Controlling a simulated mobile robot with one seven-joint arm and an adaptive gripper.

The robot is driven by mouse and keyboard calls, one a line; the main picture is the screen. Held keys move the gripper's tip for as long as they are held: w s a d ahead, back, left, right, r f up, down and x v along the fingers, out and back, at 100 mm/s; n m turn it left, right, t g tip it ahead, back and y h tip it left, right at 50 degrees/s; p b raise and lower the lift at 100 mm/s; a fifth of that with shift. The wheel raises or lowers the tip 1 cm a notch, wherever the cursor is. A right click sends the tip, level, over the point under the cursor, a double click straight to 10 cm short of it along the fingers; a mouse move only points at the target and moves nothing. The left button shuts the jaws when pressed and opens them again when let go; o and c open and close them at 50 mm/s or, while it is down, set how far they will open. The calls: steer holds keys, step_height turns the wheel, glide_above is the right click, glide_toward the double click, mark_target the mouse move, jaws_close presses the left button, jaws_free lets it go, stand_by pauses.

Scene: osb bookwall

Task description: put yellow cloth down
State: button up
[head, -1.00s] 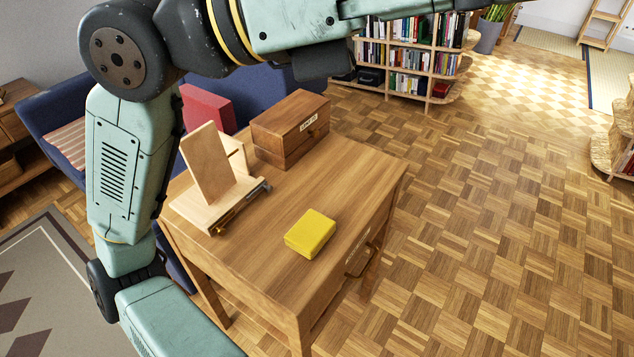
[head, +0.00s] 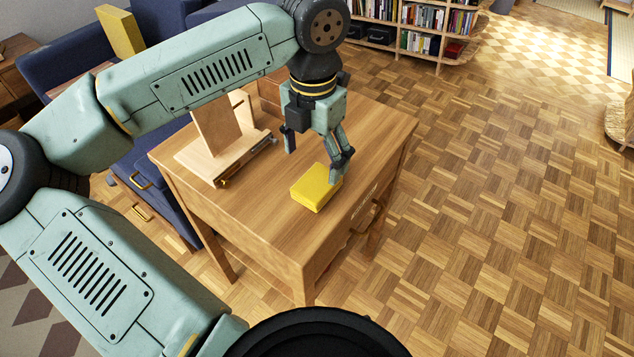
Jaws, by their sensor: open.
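The yellow cloth (head: 314,190), a folded block, lies on the wooden table (head: 262,225) near its front right edge. My gripper (head: 315,163) points down over the table just behind the cloth, with its two fingers apart and nothing between them that I can see. The right finger overlaps the cloth's back right corner in the picture; I cannot tell whether it touches it.
A wooden stand (head: 216,135) with an upright board is left of the cloth. My arm mostly hides the wooden box behind it. A drawer handle (head: 362,232) is on the table's right side. A blue sofa (head: 60,70) and bookshelf (head: 415,35) are behind; the right floor is clear.

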mark_target(317, 181)
steer(key=shift+s+d+f+p, duration=0.15)
steer(key=shift+f+p, duration=0.25)
steer(key=shift+f, duration=0.95)
steer(key=shift+s+d+f+p, duration=0.15)
steer(key=shift+f+p, duration=0.25)
steer(key=shift+f, duration=0.95)
steer(key=shift+c, duration=0.4)
steer(key=c, duration=1.3)
steer(key=shift+o, duration=0.2)
steer(key=shift+r, duration=0.1)
